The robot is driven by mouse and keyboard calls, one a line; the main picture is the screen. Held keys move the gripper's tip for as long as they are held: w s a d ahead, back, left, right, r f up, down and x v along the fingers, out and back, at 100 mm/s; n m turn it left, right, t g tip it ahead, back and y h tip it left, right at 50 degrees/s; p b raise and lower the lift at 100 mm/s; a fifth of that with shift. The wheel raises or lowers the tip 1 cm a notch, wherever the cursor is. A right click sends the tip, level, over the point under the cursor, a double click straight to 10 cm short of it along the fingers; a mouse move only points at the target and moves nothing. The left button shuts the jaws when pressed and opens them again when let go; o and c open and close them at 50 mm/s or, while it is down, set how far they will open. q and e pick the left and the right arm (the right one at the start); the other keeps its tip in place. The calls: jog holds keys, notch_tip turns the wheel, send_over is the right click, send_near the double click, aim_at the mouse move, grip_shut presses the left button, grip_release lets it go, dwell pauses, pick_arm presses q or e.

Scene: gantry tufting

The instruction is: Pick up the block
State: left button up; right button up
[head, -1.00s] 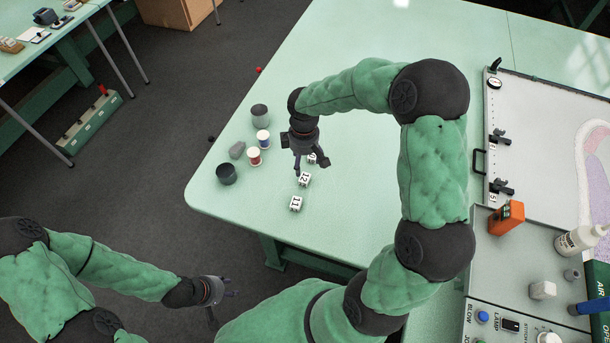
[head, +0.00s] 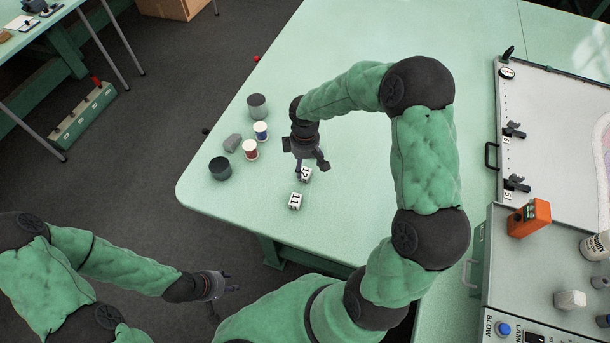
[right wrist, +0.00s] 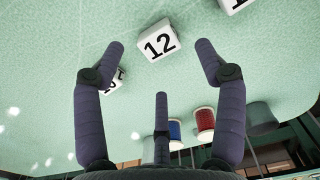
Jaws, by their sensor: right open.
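A white block marked 12 (head: 305,175) sits on the green table, partly behind my right gripper (head: 311,170). In the right wrist view the 12 block (right wrist: 159,41) lies ahead, between the spread fingertips and clear of them. The right gripper (right wrist: 160,65) is open and empty above the table. A white block marked 11 (head: 295,201) is nearer the table's front edge; part of it shows in the right wrist view (right wrist: 236,4). A third numbered block (right wrist: 112,83) is partly behind a finger there, and hidden in the head view. My left gripper (head: 224,294) is open and empty, off the table.
An orange box (head: 529,218) and a framed panel (head: 560,130) are at right.

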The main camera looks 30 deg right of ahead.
aim_at(305, 172)
notch_tip(305, 172, down, 5)
jog(key=shift+f+b, duration=0.15)
jog(key=shift+b, duration=0.7)
jog(key=c, duration=1.4)
